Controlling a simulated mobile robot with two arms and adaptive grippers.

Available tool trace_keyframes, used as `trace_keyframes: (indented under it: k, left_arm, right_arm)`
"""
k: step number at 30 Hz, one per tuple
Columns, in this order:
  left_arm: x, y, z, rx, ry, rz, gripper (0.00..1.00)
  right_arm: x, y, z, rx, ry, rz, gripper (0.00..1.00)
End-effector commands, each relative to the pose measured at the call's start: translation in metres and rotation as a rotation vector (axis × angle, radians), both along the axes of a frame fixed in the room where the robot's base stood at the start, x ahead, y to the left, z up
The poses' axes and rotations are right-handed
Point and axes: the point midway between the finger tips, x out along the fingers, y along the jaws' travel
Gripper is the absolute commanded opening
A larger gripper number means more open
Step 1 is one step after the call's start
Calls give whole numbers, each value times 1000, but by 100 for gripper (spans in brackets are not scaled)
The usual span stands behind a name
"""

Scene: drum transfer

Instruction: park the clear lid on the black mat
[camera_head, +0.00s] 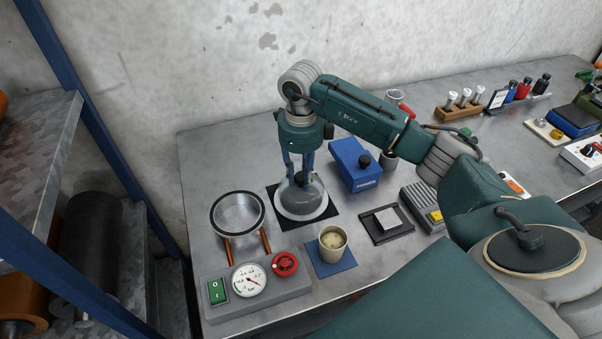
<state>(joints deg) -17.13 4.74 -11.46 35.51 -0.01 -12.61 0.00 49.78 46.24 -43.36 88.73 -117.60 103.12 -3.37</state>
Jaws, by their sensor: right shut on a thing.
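The clear lid (312,205) is a see-through grey dome with a pale rim and a dark knob on top. It is upright over the black mat (332,213), with mat corners showing around it. Whether its rim touches the mat or is slightly above it, I cannot tell. My right gripper (300,179) points down from above and is shut on the lid's knob. My left gripper is not in view.
Left of the mat stands an open round chamber (238,194) with orange pipes. In front are a gauge box (292,300) and a beige cup (333,243) on a blue mat (333,269). A blue box (352,165) and a dark tray (373,232) stand to the right.

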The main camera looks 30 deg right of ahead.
Motion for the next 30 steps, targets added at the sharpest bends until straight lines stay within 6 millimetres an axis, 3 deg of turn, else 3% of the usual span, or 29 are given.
trace_keyframes:
  k: [9,10,13,25,30]
  left_arm:
    - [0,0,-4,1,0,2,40]
    - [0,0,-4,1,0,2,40]
    - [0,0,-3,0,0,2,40]
    - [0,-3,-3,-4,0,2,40]
    - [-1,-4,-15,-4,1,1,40]
  right_arm:
    - [1,0,-3,0,-4,0,0]
    - [1,0,-3,0,-2,0,27]
    - [1,0,-2,0,-2,0,44]
    - [2,0,5,0,-6,0,44]
    - [3,0,35,0,-10,1,44]
